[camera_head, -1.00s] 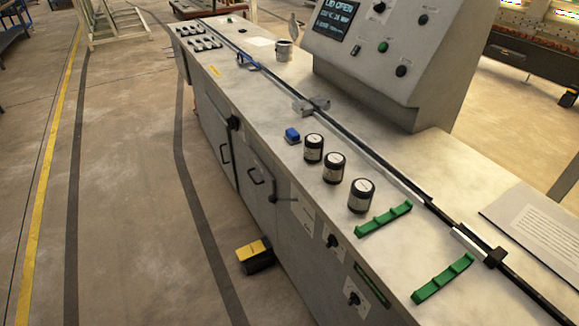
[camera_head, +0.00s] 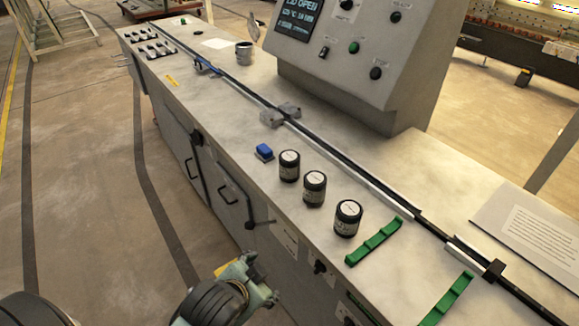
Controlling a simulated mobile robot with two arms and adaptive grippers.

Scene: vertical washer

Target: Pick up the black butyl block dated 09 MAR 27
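Three black cylindrical pieces with white labels stand upright in a row on the pale bench top: the far one (camera_head: 289,165), the middle one (camera_head: 314,188) and the near one (camera_head: 348,218). The print on their labels is too small to read, so I cannot tell which is dated 09 MAR 27. Parts of my own arm show at the bottom left, in front of the bench and apart from the pieces.
A blue block (camera_head: 264,152) lies beyond the row. Two green racks (camera_head: 373,241) lie on the near side. A dark rail (camera_head: 350,160) runs along the bench behind them. A control console (camera_head: 350,65) rises at the back. A printed sheet (camera_head: 535,228) lies at the right.

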